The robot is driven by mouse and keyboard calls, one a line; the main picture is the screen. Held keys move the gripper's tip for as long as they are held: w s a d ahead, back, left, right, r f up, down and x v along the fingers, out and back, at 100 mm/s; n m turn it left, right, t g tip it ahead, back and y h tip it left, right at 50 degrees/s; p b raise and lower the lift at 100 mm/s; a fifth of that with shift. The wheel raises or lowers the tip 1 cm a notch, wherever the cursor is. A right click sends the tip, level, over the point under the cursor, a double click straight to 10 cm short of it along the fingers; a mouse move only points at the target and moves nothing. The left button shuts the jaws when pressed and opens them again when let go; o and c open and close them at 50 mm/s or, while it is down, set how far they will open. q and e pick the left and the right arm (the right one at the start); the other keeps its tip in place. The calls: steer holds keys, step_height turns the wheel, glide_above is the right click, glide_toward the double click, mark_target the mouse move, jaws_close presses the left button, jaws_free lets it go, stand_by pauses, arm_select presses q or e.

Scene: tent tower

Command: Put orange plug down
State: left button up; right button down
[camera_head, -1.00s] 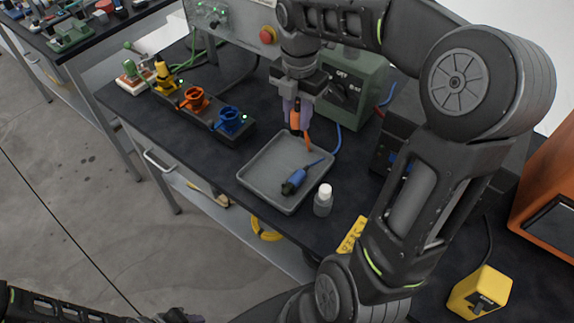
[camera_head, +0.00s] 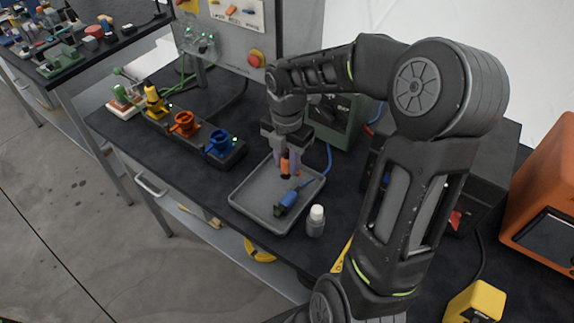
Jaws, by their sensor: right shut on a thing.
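The orange plug (camera_head: 286,166) is between the fingers of my right gripper (camera_head: 288,169), which is shut on it. The gripper points down over the back part of the grey tray (camera_head: 250,214). The plug hangs over or in the tray; I cannot tell whether it touches the tray floor. A blue plug (camera_head: 286,203) lies in the tray just in front of the orange one, its cable running off to the back right. My left gripper is not in view.
A white-capped bottle (camera_head: 316,222) stands right of the tray. A row of orange (camera_head: 185,123) and blue (camera_head: 221,142) sockets is to the left, with a yellow one (camera_head: 155,102) farther back. A green box (camera_head: 343,127) stands behind the gripper. The tray's left part is clear.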

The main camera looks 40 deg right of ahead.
steer(key=shift+f, duration=0.95)
steer(key=shift+f, duration=0.15)
steer(key=c, duration=1.1)
jaws_free()
steer(key=shift+c, duration=0.2)
step_height(320, 180, up, 12)
steer(key=shift+r, duration=0.2)
